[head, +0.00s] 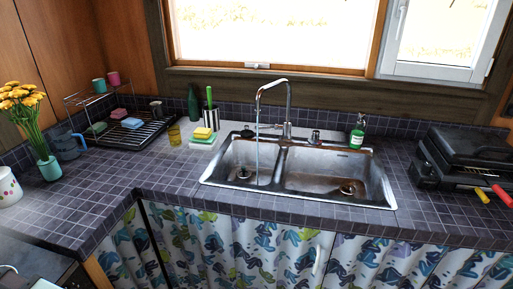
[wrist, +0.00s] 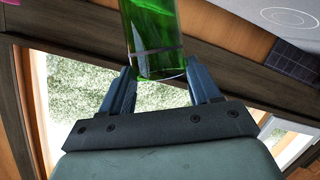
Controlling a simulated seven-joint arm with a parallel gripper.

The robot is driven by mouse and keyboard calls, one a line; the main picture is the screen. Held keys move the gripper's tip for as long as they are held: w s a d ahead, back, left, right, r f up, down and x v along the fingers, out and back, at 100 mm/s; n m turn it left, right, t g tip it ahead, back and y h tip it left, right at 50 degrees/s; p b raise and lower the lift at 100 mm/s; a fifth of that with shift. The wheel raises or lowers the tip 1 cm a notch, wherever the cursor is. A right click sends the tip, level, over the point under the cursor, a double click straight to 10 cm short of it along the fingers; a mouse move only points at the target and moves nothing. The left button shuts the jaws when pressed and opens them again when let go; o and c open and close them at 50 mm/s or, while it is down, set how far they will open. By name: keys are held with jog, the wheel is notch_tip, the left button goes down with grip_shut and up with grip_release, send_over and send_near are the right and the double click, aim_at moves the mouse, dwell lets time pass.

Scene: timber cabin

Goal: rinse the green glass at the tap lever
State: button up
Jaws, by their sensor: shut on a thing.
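The green glass (wrist: 152,30) is clear green and shows at the top of the wrist view, cut off by the frame edge. My gripper (wrist: 160,82) is shut on it, one finger on each side of its near end. The head view shows neither my gripper nor this glass. In the head view the chrome tap (head: 289,100) stands behind the double steel sink (head: 281,147). A thin water stream (head: 257,145) falls from its spout into the left basin. The tap lever appears to be at the tap's base, too small to make out clearly.
A dish rack (head: 150,133), stacked sponges (head: 203,134) and a dark green bottle (head: 193,104) stand left of the sink. A soap bottle (head: 357,132) is behind its right side. A black grill (head: 465,155) stands far right. The front counter strip is clear.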

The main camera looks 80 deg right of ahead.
jog(key=shift+s, duration=0.2)
jog(key=shift+s+d, duration=0.1)
jog(key=shift+s, duration=0.3)
jog(key=shift+w, duration=0.25)
jog(key=shift+w, duration=0.4)
jog(key=shift+s, duration=0.25)
dwell(0.3)
jog(key=shift+s, duration=0.4)
jog(key=shift+w, duration=0.25)
jog(key=shift+w, duration=0.4)
jog(key=shift+s, duration=0.25)
